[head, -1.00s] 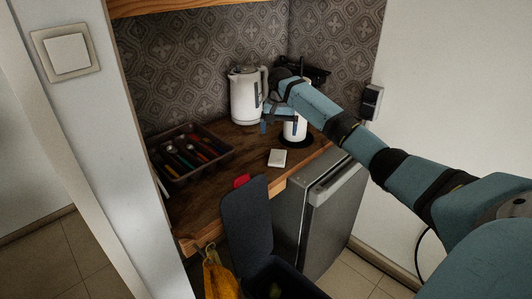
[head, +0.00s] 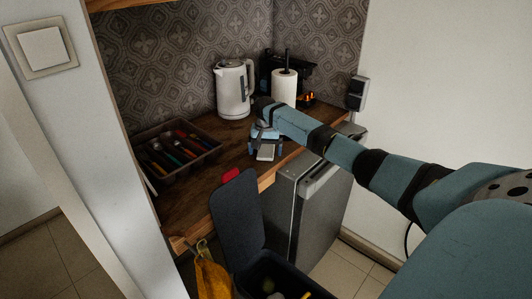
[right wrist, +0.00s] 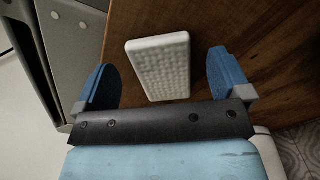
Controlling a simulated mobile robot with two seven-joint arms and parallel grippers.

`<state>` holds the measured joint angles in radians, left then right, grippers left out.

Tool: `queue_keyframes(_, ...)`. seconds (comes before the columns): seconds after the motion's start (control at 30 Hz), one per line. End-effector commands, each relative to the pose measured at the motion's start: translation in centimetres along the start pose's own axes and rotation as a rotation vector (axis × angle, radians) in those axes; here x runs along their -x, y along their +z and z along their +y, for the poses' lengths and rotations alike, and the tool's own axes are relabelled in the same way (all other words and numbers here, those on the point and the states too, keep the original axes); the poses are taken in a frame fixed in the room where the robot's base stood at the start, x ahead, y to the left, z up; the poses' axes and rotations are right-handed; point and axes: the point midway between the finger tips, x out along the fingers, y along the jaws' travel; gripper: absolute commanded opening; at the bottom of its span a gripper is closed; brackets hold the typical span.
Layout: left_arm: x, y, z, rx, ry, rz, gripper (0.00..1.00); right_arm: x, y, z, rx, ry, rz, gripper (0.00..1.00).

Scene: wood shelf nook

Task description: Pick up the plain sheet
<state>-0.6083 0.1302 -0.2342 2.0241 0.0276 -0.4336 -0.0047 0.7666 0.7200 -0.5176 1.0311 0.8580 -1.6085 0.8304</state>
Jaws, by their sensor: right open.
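The plain sheet (right wrist: 158,66) is a small white rectangular slab with a dimpled face, lying flat on the wooden counter. In the head view it shows partly (head: 266,153), just under my right gripper (head: 265,146). In the right wrist view the blue fingers of my right gripper (right wrist: 160,68) are wide apart, one on each side of the sheet. A gap shows between each finger and the sheet, so it is not gripped. My left gripper is not in view.
A white kettle (head: 233,88) and a paper towel roll (head: 284,87) stand behind the gripper. A dark cutlery tray (head: 153,182) lies at left. A grey fridge (head: 312,210) stands under the counter, and an open bin with a raised lid (head: 237,217) is in front.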

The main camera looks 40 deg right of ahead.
Motion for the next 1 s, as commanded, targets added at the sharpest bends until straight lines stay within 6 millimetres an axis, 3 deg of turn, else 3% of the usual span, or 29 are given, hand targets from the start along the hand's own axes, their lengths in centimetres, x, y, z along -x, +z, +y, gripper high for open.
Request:
queue_keyframes(0.1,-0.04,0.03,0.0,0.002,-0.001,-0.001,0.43,-1.1,0.05,-0.03,0.001,0.0,0.0,0.96)
queue_keyframes(0.33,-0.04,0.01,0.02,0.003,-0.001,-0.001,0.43,-1.27,0.05,-0.02,0.001,0.0,0.0,0.96)
queue_keyframes(0.37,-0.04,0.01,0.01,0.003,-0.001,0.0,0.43,-1.26,0.06,-0.02,0.001,0.0,0.0,0.93)
queue_keyframes(0.5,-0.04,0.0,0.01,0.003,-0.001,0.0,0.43,-1.25,0.06,-0.02,0.001,0.0,0.001,0.61)
queue_keyframes(0.6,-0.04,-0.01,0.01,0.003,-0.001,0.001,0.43,-1.25,0.06,-0.01,0.001,0.0,0.001,0.43)
queue_keyframes(1.0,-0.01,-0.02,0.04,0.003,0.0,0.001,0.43,-0.64,0.02,-0.03,0.001,-0.001,0.002,0.39)
